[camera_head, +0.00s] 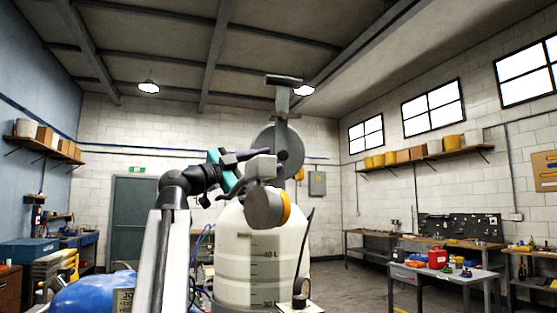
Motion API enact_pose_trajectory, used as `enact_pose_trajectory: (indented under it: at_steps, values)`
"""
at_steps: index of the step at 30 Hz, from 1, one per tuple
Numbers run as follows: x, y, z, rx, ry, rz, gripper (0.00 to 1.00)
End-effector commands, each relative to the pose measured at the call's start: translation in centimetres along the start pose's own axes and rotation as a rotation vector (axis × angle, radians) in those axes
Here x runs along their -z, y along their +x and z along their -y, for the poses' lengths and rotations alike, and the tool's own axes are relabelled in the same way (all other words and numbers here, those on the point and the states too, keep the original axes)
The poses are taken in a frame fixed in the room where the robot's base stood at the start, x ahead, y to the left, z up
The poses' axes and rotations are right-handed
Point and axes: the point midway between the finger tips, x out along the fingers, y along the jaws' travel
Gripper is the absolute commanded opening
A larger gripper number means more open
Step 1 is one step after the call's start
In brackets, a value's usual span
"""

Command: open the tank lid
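The tank (262,255) is a pale, translucent vessel with litre marks, upright in front of me at the centre. A short grey cylinder with an orange-yellow rim (265,207) sits tilted on edge at the tank's top. It looks like the lid, but I cannot tell for sure. My gripper (255,164), dark with a teal part behind it, reaches in from the left just above the cylinder. It overlaps a light grey block there. I cannot tell whether it touches the block or whether its fingers are open or shut. The tank's mouth is hidden.
A grey disc on a post with a T-shaped top (284,79) rises behind my gripper. A dark rod stands at the tank's right side. A blue rounded object (95,294) is at lower left. A workbench (452,273) with a red container stands right. Floor between is clear.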

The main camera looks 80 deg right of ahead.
Motion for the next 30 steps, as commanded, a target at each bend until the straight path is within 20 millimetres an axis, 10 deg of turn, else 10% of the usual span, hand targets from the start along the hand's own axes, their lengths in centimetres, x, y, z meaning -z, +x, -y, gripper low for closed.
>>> enact_pose_trajectory:
  at_steps: [15, 30]
  values:
    - [0.7, -6.4, -0.3, -0.003, 0.002, -0.010, 0.43]
    - [0.9, -7.4, -0.3, -0.005, 0.002, -0.012, 0.43]
